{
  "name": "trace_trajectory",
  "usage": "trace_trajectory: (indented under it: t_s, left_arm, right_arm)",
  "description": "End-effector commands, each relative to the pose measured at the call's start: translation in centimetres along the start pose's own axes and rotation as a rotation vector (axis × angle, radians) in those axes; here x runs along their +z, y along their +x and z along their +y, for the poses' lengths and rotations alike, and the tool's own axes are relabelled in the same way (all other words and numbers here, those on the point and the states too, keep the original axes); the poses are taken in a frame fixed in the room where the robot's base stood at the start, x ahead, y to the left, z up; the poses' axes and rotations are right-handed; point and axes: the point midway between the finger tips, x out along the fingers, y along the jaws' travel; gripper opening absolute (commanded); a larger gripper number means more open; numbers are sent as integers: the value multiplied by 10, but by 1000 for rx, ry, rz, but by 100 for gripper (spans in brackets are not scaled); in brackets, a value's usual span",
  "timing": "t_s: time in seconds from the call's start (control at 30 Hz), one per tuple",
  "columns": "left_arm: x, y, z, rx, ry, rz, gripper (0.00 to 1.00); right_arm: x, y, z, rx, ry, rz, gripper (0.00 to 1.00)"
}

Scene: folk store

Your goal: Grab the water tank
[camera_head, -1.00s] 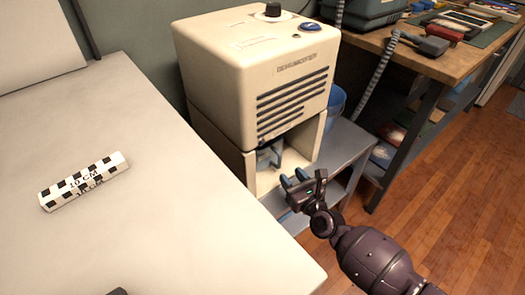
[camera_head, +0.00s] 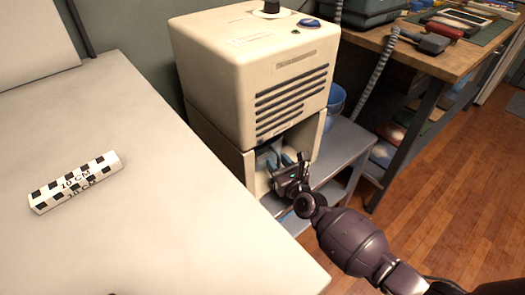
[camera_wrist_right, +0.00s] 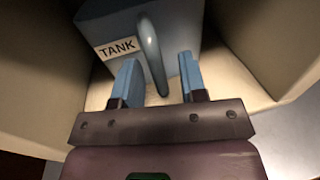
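The water tank (camera_wrist_right: 184,20) is a grey-blue box with a "TANK" label and a vertical bar handle (camera_wrist_right: 151,55) on its front. It sits inside the open lower bay of the cream dehumidifier (camera_head: 250,75). In the head view only a bluish part of the tank (camera_head: 266,158) shows, partly hidden by my gripper. My right gripper (camera_wrist_right: 158,80) is open, with its blue fingers on either side of the handle's lower end in the wrist view. I cannot tell whether they touch it. My left gripper is not in view.
A white table (camera_head: 150,215) with a checkered 10 cm block (camera_head: 75,182) is at the left. The dehumidifier stands on a grey shelf unit (camera_head: 345,150) with a blue bucket (camera_head: 335,100) behind. A wooden workbench (camera_head: 440,62) with tools is at the right.

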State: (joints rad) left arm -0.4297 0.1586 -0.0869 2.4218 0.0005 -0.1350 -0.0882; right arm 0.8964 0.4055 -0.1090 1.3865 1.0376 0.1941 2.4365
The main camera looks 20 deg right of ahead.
Motion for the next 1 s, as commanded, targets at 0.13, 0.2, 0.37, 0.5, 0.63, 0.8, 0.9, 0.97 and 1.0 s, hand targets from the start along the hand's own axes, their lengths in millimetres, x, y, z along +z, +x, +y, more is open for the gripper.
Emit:
trace_trajectory:
  t_s: [0.13,0.2,0.37,0.5,0.63,0.8,0.9,0.97,1.0]
  left_arm:
    - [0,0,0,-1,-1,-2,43]
    - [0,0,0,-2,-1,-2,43]
    - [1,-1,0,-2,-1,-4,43]
    - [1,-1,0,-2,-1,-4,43]
    - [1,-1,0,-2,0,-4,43]
    - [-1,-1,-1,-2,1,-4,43]
    - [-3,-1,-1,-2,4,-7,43]
    - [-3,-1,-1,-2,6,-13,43]
    - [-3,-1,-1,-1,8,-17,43]
  right_arm:
    - [0,0,0,0,0,0,15]
    - [0,0,0,0,0,0,4]
    - [0,0,0,0,0,1,0]
    - [0,0,0,0,0,0,0]
    - [0,0,0,0,0,1,0]
    - [2,-1,0,0,1,0,0]
    - [7,-2,0,0,2,-1,0]
    - [10,-4,-1,0,2,-2,0]
    - [13,-4,-1,0,1,-3,0]
